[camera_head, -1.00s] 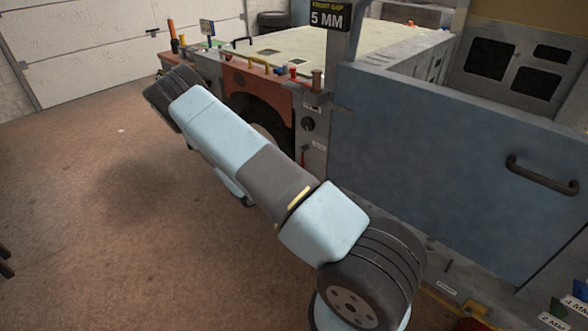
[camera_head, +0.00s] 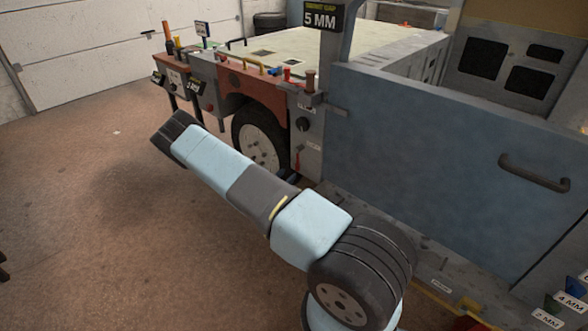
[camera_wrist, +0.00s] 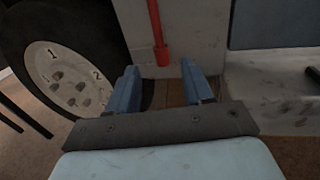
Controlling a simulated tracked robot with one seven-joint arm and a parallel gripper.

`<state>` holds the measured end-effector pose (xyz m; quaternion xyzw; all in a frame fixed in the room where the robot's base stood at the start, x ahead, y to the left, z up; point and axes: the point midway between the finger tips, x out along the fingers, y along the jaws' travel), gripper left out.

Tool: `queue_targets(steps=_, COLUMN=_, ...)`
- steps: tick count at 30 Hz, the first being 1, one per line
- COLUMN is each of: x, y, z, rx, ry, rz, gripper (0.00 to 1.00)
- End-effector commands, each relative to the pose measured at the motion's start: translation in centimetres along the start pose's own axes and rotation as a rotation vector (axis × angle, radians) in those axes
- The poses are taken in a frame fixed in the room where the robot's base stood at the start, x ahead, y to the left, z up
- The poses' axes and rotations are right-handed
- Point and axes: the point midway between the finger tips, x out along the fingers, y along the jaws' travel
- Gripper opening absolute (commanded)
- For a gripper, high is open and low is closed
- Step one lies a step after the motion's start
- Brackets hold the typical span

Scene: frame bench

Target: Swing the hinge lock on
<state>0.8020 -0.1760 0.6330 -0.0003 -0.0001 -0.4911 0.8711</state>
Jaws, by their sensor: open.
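A red lever (camera_head: 297,156) hangs on the grey post at the left edge of the blue door panel (camera_head: 425,160). In the wrist view the red lever (camera_wrist: 158,35) hangs straight down at the top centre, its thicker lower end between the lines of my fingers. I cannot tell from its label whether it is the hinge lock. My gripper (camera_wrist: 158,68) is open and empty, its two blue fingers pointing toward the post below the lever. They appear apart from the lever. In the head view my arm hides most of the gripper.
A black tyre with a white numbered hub (camera_wrist: 68,78) stands close left of my fingers. A black round knob (camera_head: 303,124) sits on the post above the lever. A door handle (camera_head: 534,173) sticks out at right. The brown floor (camera_head: 80,240) at left is clear.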

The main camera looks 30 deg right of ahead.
Motion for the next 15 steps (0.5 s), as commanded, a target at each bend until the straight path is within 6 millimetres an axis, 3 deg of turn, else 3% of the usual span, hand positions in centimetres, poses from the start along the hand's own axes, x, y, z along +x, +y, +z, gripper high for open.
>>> queue_targets(steps=6, x=3.9, y=-0.1, z=-0.1, rx=0.0, ry=0.0, rz=-0.003, gripper=0.51)
queue_targets(steps=15, x=6.8, y=-0.1, z=-0.1, rx=0.0, ry=0.001, rz=-0.002, gripper=0.51)
